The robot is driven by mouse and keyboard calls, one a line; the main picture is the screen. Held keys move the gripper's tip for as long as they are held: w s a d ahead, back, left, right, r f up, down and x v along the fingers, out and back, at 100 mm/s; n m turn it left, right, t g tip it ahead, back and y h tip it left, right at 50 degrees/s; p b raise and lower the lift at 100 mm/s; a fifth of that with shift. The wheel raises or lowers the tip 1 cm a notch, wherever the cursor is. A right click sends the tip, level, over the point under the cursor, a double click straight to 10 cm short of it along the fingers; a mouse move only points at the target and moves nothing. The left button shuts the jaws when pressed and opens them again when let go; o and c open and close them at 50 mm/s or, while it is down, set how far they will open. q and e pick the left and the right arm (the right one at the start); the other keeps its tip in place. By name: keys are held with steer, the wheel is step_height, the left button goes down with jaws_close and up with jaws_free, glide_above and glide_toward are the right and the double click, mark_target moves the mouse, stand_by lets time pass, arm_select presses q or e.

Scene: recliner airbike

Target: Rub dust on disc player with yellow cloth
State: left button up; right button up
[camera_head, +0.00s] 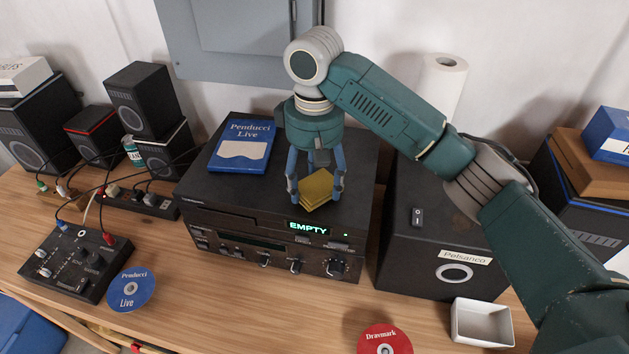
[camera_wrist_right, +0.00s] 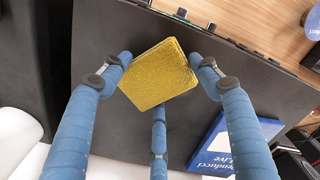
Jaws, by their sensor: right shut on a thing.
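The disc player (camera_head: 265,262) is a black box with a green "EMPTY" display, standing in the middle of the wooden table. The yellow cloth (camera_head: 316,188) is a folded square pad at the top of the player, near its front edge. My right gripper (camera_head: 315,190) points down over the player, its blue fingers closed around the cloth. In the right wrist view the cloth (camera_wrist_right: 160,76) sits between the three fingers, above the black top. I cannot tell whether it touches the top. I see no dust clearly. My left gripper is not in view.
A blue "Penducci Live" case (camera_head: 241,146) lies on the player's top left. A black speaker (camera_head: 440,235) stands close to the right. A blue disc (camera_head: 131,289), a red disc (camera_head: 385,341) and a white tray (camera_head: 482,323) lie in front. A small mixer (camera_head: 75,262) is at left.

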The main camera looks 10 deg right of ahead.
steer(key=shift+w+d+f, duration=0.1)
steer(key=shift+w+d, duration=0.1)
steer(key=shift+w, duration=1.2)
steer(key=shift+s+a, duration=0.1)
steer(key=shift+s, duration=0.75)
steer(key=shift+s+a, duration=0.1)
steer(key=shift+s, duration=0.6)
steer(key=shift+r, duration=0.25)
steer(key=shift+r, duration=1.4)
steer(key=shift+s+f, duration=0.1)
